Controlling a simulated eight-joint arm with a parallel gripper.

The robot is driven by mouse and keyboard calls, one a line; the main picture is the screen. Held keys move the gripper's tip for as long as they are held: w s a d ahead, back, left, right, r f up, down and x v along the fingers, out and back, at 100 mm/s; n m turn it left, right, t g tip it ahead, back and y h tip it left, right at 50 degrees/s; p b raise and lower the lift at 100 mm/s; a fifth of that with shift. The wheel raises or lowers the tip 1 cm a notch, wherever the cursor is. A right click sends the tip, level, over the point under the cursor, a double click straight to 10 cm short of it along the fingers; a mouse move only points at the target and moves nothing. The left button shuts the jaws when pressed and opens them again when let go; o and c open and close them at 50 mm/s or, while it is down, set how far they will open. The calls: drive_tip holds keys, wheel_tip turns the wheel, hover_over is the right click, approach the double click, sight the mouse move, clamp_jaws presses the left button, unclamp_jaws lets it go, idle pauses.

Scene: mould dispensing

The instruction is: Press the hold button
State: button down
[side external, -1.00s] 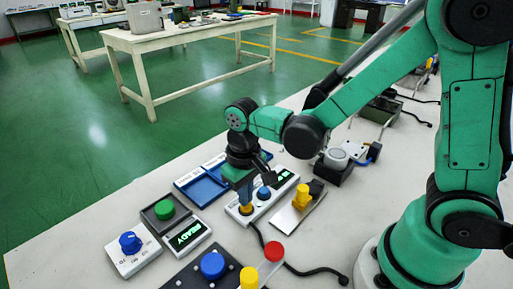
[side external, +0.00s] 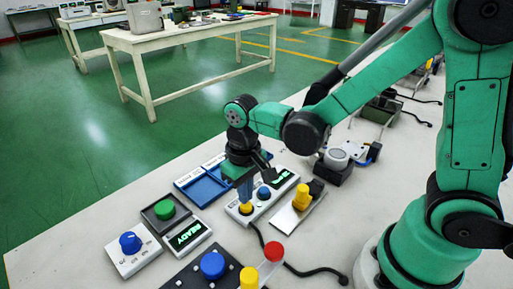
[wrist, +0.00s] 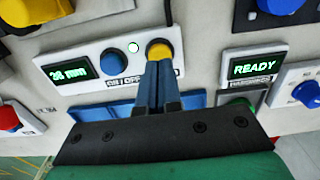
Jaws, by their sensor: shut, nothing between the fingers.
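A white control panel (side external: 234,212) carries a yellow button (side external: 246,209), a blue button (side external: 264,193) and a lit green display (side external: 284,178). In the wrist view the same panel shows the yellow button (wrist: 158,50), the blue button (wrist: 111,63), a glowing round lamp (wrist: 133,47) and a display (wrist: 70,74) that seems to read 20 mm. My gripper (wrist: 160,64) is shut and empty, with its blue fingertips at the yellow button's edge. I cannot tell whether they touch it. The fingers hide part of the printed label, so which button is marked hold is not readable.
A READY display (side external: 187,236), a green button (side external: 165,210) and a blue knob (side external: 130,242) stand to the left. A large blue button (side external: 212,265) is in front. A yellow-knobbed device (side external: 301,198) stands close on the right. Blue trays (side external: 203,187) lie behind.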

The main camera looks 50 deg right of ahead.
wheel_tip(320, 180, up, 10)
idle(0.9)
drive_tip(key=s+d+t, duration=0.2)
drive_tip(key=d+t, duration=0.3)
drive_tip(key=t, duration=0.2)
drive_tip(key=shift+s+d+f, duration=0.3)
drive_tip(key=shift+s+d, duration=0.05)
drive_tip(key=shift+s, duration=0.05)
